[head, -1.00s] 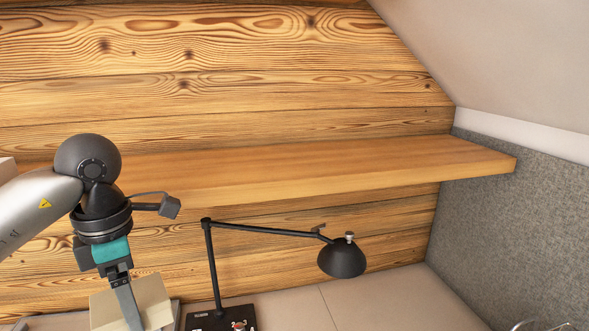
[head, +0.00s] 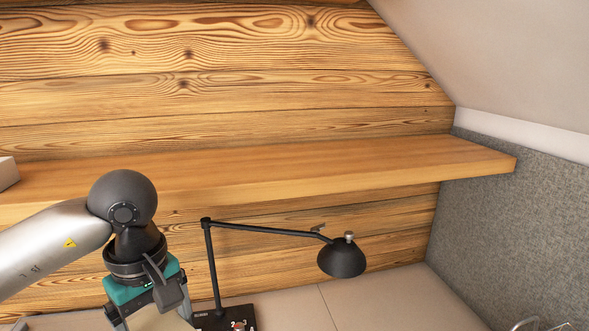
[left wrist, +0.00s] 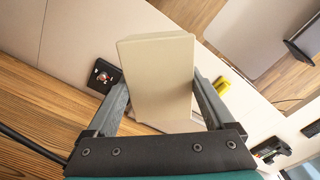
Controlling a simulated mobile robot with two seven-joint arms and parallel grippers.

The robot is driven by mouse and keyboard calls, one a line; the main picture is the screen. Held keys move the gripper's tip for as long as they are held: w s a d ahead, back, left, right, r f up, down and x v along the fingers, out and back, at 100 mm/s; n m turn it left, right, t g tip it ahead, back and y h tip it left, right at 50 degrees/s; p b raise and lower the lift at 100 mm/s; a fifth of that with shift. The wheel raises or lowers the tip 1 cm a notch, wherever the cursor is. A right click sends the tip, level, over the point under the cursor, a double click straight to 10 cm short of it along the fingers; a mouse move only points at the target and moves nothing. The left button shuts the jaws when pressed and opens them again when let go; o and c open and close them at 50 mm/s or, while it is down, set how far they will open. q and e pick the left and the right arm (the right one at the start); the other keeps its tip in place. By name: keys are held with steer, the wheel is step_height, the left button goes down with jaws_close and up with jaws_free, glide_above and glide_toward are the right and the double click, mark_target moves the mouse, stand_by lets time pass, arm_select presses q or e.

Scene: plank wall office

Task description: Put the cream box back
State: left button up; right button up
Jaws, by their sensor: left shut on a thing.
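The cream box (left wrist: 157,75) is between the two fingers of my left gripper (left wrist: 161,95), which is shut on it. In the head view only part of the cream box (head: 158,319) shows at the bottom edge, below my left gripper (head: 147,297). The fingertips are cut off there. The box is in front of the plank wall and lower than the wooden shelf (head: 320,172). My right gripper is in neither view.
A black desk lamp (head: 342,259) stands just right of my left gripper, its arm reaching right below the shelf. A pale box-like thing (head: 7,173) sits at the shelf's left end. The rest of the visible shelf top is clear. Grey panel (head: 520,230) at right.

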arm_select(q)
steer(key=f+m, duration=0.1)
steer(key=m, duration=0.1)
steer(key=s+d+f+m+b, duration=0.1)
steer(key=m, duration=0.2)
steer(key=s+d+f+m, duration=0.1)
steer(key=m, duration=0.1)
steer(key=shift+d+f, duration=0.15)
steer(key=shift+d, duration=0.1)
steer(key=m, duration=0.1)
steer(key=s+d+f+m, duration=0.1)
steer(key=m, duration=0.1)
steer(key=shift+m+b, duration=0.3)
steer(key=shift+b, duration=0.05)
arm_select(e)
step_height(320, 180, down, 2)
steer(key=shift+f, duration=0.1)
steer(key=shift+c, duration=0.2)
